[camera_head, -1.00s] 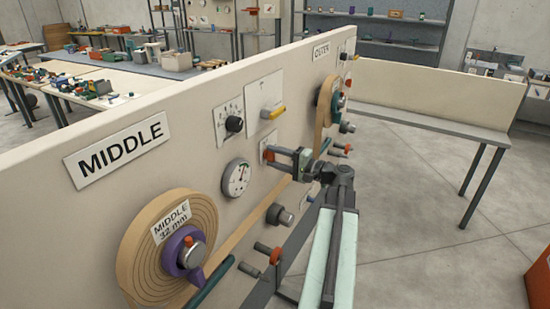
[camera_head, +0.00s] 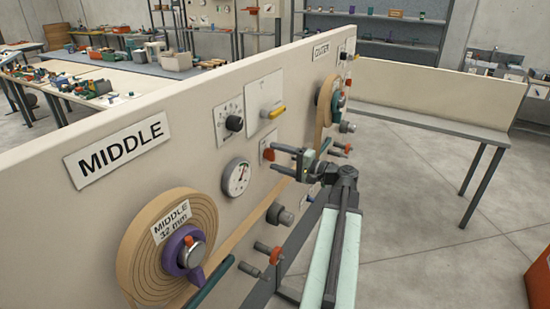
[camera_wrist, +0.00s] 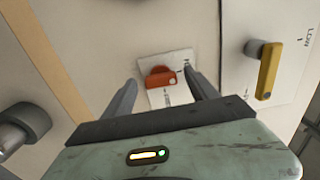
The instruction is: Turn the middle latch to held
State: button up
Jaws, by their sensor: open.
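The middle latch is an orange-red handle (camera_wrist: 160,77) on a small white plate (camera_wrist: 178,57) in the wrist view. The handle lies roughly crosswise in that picture; the lettering on the plate is too small to read. In the head view the latch (camera_head: 268,153) shows as a small red spot on the panel, just left of my gripper (camera_head: 276,159). My gripper is open and empty. In the wrist view its two fingers (camera_wrist: 160,84) stand on either side of the latch. In the head view the fingertips look apart from the panel.
A yellow handle (camera_wrist: 268,70) on a white plate is to the right in the wrist view. A dark round knob (camera_wrist: 24,125) is at lower left. A dial gauge (camera_head: 236,177) and the tan MIDDLE roll (camera_head: 134,250) are on the same panel. Open floor lies right of my arm.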

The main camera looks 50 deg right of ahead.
jog(key=v, duration=0.6)
jog(key=shift+s, duration=0.4)
